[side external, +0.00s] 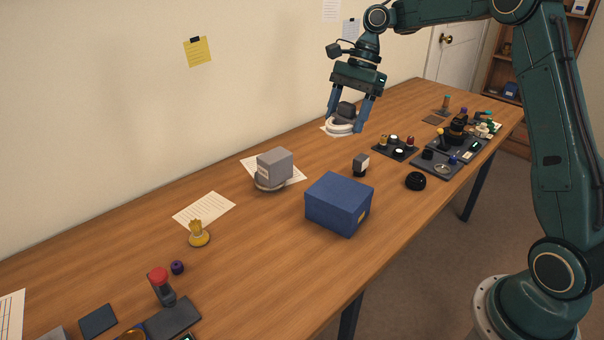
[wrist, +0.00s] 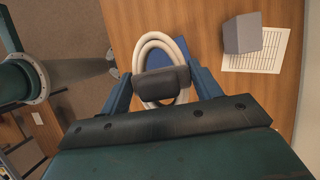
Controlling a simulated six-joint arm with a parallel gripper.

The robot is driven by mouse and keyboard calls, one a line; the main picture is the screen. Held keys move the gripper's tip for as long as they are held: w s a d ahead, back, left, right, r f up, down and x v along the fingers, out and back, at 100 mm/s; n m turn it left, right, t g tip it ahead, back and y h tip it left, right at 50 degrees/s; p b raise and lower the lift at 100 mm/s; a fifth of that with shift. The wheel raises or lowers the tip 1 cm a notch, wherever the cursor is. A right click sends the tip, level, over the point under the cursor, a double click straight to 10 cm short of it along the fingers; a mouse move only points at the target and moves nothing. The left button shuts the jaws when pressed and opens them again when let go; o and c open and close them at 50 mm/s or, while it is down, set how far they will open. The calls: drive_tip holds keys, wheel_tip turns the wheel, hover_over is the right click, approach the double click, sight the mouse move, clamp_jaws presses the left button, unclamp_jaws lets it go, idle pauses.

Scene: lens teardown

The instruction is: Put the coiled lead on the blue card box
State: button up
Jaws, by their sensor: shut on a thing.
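The coiled lead (side external: 340,129) is a pale cream coil with a dark grey block on it. My gripper (side external: 345,124) is shut on it, one blue finger at each side, and holds it up in the air. In the side view it hangs well above the table, up and behind the blue card box (side external: 332,207), which is closed and has a flat, bare lid. In the wrist view the coil (wrist: 183,49) lies between the fingers, and part of the blue box (wrist: 166,42) shows below, through and beside the coil. The coil hides the rest.
A grey block (side external: 275,165) on a pale round base stands on paper left of the box. Dark trays of lens parts (side external: 396,149) lie farther right. Bare wood surrounds the box.

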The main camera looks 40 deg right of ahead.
hover_over(336, 192)
drive_tip(key=d, duration=0.1)
drive_tip(key=f, duration=1.3)
drive_tip(key=shift+d, duration=0.2)
drive_tip(key=shift+f, duration=0.15)
drive_tip(key=shift+f, duration=2)
drive_tip(key=shift+f, duration=0.1)
drive_tip(key=o, duration=1)
drive_tip(key=shift+o, duration=0.2)
drive_tip(key=v, duration=1.2)
